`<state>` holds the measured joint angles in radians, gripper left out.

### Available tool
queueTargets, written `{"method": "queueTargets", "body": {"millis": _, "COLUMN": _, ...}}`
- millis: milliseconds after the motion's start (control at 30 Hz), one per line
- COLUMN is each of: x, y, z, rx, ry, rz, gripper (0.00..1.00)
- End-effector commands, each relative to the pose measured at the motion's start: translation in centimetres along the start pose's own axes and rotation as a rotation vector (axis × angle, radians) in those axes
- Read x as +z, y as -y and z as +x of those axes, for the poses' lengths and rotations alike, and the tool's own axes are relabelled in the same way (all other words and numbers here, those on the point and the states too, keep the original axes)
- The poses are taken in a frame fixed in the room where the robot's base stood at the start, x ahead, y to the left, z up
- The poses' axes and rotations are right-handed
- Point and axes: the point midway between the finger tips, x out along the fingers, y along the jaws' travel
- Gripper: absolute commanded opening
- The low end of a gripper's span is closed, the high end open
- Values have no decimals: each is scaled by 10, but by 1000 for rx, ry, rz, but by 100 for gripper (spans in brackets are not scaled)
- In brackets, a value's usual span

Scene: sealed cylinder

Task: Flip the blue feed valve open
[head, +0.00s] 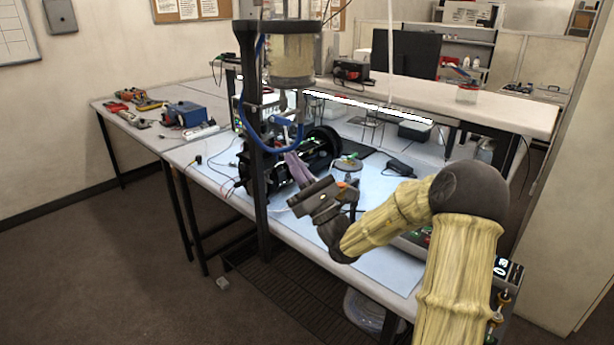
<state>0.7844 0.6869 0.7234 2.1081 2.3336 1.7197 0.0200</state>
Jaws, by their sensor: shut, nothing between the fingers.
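The blue feed valve appears to be the small blue lever (283,121) under the clear sealed cylinder (292,60), on a dark upright frame. A blue hose (262,146) loops down from the frame and curves up beside the lever. Whether the valve is open or closed is too small to tell. My gripper (291,156) is shut and empty, its pinkish-grey fingers pointing up and left. In the picture its tips are just below the lever, with a small gap showing. The depth between them cannot be told.
The dark frame post (260,190) stands at the bench's front edge. Black round machinery (322,142) sits behind my fingers. A blue box (187,114) and tools lie on the left bench. The light blue mat (385,255) is mostly clear at the front right.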

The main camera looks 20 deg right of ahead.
Motion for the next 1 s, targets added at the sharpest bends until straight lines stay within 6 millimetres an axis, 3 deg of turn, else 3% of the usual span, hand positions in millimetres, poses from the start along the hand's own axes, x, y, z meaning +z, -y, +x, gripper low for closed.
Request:
{"method": "queueTargets", "body": {"millis": 100, "x": 2, "y": -1, "z": 24, "rx": 2, "ry": 2, "rz": 0, "gripper": 0}}
{"method": "queueTargets", "body": {"millis": 300, "x": 25, "y": 0, "z": 43, "rx": 0, "ry": 1, "rz": -1, "gripper": 0}}
{"method": "queueTargets", "body": {"millis": 1000, "x": 32, "y": 3, "z": 46, "rx": -6, "ry": -14, "rz": -5, "gripper": 0}}
